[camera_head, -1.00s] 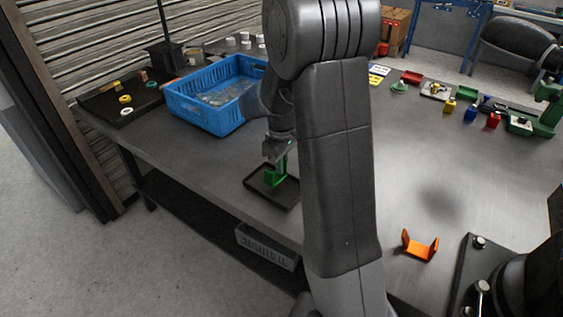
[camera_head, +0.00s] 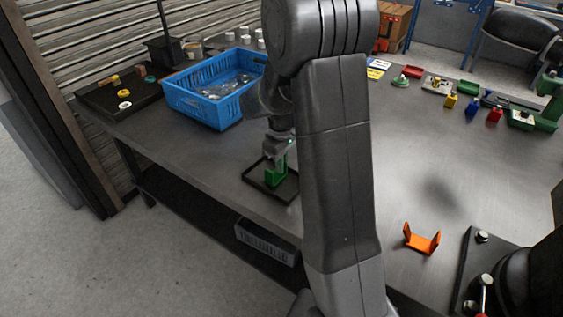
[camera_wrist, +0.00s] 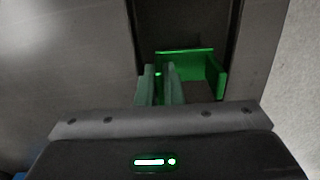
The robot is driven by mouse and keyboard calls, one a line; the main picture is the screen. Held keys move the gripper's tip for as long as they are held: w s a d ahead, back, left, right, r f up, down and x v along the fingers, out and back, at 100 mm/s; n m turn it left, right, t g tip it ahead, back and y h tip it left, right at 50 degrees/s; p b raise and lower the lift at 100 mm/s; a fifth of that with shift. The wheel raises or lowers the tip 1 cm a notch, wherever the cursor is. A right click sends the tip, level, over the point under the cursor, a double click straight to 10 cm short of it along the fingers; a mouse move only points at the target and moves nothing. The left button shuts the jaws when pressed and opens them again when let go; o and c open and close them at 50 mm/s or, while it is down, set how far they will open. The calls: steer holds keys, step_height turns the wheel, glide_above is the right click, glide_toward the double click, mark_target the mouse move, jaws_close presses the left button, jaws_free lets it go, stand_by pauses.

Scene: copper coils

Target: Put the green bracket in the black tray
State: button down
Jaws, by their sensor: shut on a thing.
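The green bracket (camera_head: 274,179) is at the black tray (camera_head: 253,181), inside the outline of its rim in the head view. In the wrist view the bracket (camera_wrist: 214,70) shows a plate and an upright side, with the dark tray (camera_wrist: 233,22) around and behind it. My gripper (camera_head: 273,157) points down over the tray and is shut on the bracket. Its fingers (camera_wrist: 159,84) cover part of the bracket in the wrist view. I cannot tell whether the bracket touches the tray floor.
A blue crate (camera_head: 205,103) stands behind and left of the tray. A dark tray with small rings (camera_head: 100,92) lies at the far left. An orange bracket (camera_head: 421,240) lies at the right. The table's front edge is close to the black tray.

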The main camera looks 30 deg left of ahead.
steer(key=shift+f, duration=0.1)
steer(key=c, duration=1.5)
jaws_free()
steer(key=shift+r+p, duration=2.75)
steer(key=shift+r, duration=0.8)
steer(key=shift+f, duration=0.1)
step_height(320, 180, down, 7)
steer(key=b, duration=0.5)
steer(key=shift+b, duration=0.3)
